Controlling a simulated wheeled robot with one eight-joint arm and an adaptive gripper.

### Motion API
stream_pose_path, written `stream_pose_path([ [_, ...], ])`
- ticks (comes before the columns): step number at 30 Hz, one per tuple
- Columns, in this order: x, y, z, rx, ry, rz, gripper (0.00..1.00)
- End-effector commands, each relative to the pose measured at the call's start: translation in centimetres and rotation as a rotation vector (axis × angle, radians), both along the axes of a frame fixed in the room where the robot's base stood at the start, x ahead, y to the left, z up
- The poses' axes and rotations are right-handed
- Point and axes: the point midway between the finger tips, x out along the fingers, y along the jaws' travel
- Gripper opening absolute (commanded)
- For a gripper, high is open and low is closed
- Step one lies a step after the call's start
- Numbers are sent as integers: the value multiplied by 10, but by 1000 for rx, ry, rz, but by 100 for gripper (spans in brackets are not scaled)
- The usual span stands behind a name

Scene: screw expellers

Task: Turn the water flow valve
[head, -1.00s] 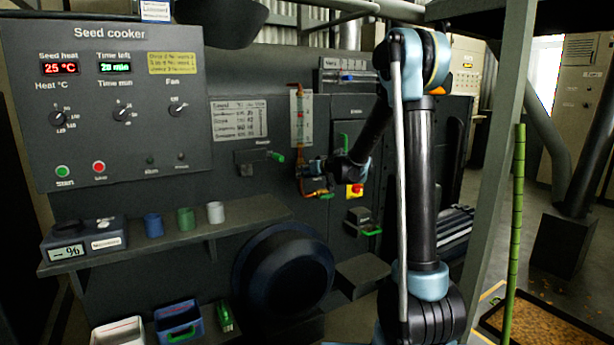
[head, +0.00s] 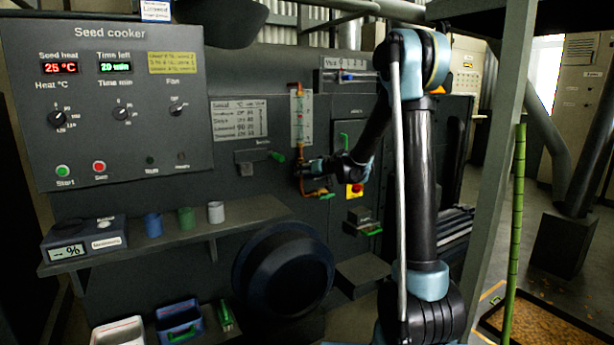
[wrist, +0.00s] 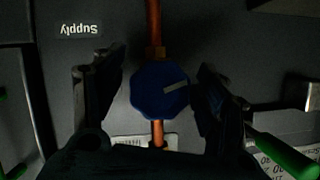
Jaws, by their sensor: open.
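The water flow valve is a blue, many-sided knob (wrist: 157,95) with a grey pointer mark, set on a vertical copper pipe (wrist: 153,30) in the wrist view. The mark slopes slightly, toward the right finger. My gripper (wrist: 160,78) is open, with one dark finger on each side of the knob. A gap shows at the left finger; the right finger is very close, and I cannot tell if it touches. In the head view my gripper (head: 306,169) is at the lower part of the copper pipe, and the knob is hidden or too small to make out.
A "Supply" label (wrist: 81,29) is beside the pipe. A green handle (wrist: 283,155) lies close to the right finger. In the head view, a flow gauge (head: 301,118) is above my gripper, and a red button on yellow (head: 354,190) is to its right.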

Motion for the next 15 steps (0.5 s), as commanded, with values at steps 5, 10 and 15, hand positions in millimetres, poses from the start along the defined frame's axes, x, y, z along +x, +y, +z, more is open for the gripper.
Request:
stream_pose_path([
  [5,-1,-1,1,0,0,0,67],
  [10,-10,-8,5,0,0,-1,67],
  [15,-26,-22,13,0,1,-2,67],
])
